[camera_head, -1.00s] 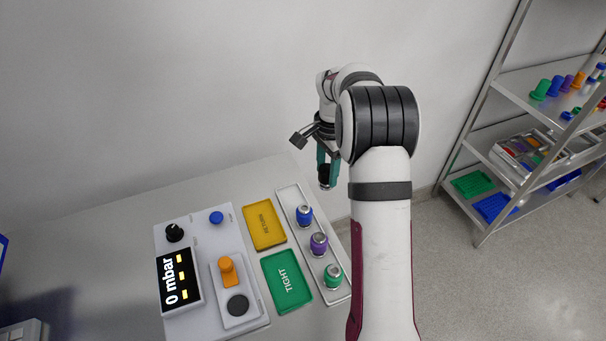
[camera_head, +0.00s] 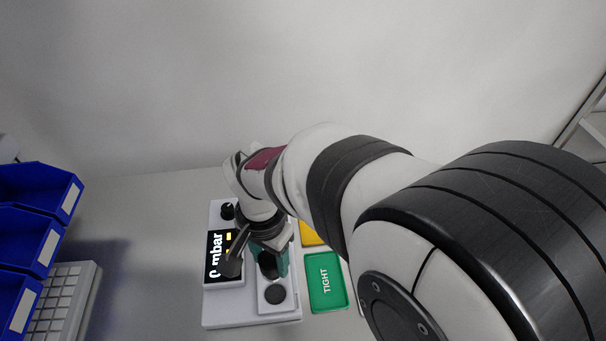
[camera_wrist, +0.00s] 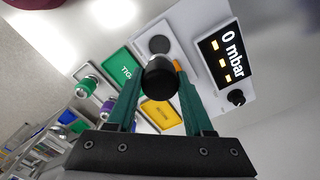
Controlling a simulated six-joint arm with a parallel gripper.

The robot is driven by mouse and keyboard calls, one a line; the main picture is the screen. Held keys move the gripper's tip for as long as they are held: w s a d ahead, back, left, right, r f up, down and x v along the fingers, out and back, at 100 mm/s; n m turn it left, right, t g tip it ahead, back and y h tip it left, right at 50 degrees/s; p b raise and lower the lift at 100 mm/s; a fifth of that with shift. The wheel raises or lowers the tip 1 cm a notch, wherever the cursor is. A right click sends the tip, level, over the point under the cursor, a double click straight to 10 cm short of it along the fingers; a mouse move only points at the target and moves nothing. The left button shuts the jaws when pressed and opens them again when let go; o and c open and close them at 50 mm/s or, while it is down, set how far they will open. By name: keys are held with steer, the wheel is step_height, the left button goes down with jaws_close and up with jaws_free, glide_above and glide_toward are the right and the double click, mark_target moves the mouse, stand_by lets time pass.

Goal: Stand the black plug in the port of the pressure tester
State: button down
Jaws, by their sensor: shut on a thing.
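My gripper (camera_wrist: 160,92) has green fingers and is shut on the black plug (camera_wrist: 160,79), which hides its own lower end in the wrist view. In the head view the plug (camera_head: 268,267) shows dark between the fingers, over the pressure tester (camera_head: 213,311). The tester has a display (camera_head: 224,257) reading 0 mbar. A dark round disc (camera_head: 275,295) lies on its raised light plate, just in front of the plug. An orange part (camera_wrist: 178,65) is partly hidden behind the plug. I cannot tell which part is the port, or the plug's height above the tester.
A green TIGHT tray (camera_head: 325,282) and a yellow tray (camera_head: 312,235) lie right of the tester. Green and purple plugs (camera_wrist: 87,85) show in the wrist view. Blue bins (camera_head: 30,235) and a keyboard (camera_head: 62,300) stand left, with bare table between.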

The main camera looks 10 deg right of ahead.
steer(key=shift+s+a+f, duration=0.15)
steer(key=shift+s, duration=0.15)
steer(key=shift+f, duration=2.35)
steer(key=shift+f, duration=0.1)
steer(key=shift+f, duration=0.9)
steer(key=shift+f, duration=0.1)
steer(key=shift+f, duration=0.5)
steer(key=shift+f, duration=0.15)
steer(key=shift+f, duration=0.55)
